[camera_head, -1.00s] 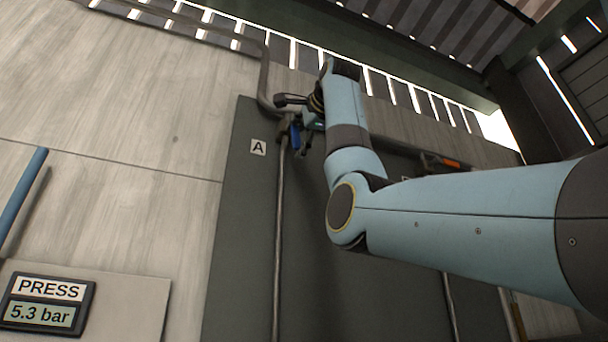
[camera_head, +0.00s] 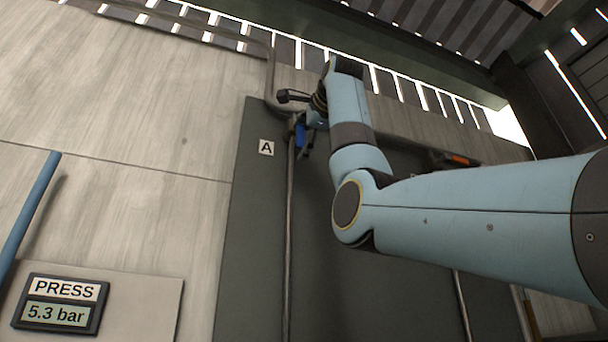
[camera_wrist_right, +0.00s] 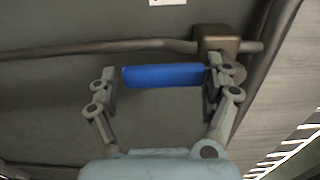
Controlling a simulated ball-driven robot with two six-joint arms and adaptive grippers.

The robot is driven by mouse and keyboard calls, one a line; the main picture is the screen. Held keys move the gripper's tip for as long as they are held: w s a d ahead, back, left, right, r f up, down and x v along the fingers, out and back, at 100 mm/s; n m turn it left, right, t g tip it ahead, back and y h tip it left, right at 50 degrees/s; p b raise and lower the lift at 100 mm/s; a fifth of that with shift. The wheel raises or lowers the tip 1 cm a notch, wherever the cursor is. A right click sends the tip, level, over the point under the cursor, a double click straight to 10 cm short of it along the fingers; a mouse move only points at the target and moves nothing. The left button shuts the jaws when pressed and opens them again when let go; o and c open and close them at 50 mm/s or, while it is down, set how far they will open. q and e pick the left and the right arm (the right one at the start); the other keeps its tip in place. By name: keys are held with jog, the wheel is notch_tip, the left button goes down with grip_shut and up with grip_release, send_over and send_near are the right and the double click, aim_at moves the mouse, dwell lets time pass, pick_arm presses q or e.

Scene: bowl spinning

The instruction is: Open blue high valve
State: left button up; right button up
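The blue valve handle (camera_head: 300,136) hangs at the top of a vertical pipe beside the label A in the head view. In the right wrist view the blue handle (camera_wrist_right: 163,75) lies crosswise between the fingers, next to a brown valve body (camera_wrist_right: 216,42). My right gripper (camera_head: 311,132) is at the handle, partly hidden by its own wrist. In the right wrist view my right gripper (camera_wrist_right: 165,84) is open, with one finger near each end of the handle. The left finger looks apart from it; contact at the right finger is unclear. My left gripper is out of view.
A dark panel (camera_head: 250,220) carries the vertical pipe (camera_head: 290,240) and the label A (camera_head: 266,148). An orange handle (camera_head: 459,160) is farther right, behind my right arm. A pressure display (camera_head: 58,304) reads 5.3 bar. A blue pole (camera_head: 30,212) stands at the left.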

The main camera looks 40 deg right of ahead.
jog(key=shift+o, duration=0.6)
jog(key=shift+r, duration=0.15)
jog(key=v, duration=1.2)
jog(key=shift+d, duration=0.1)
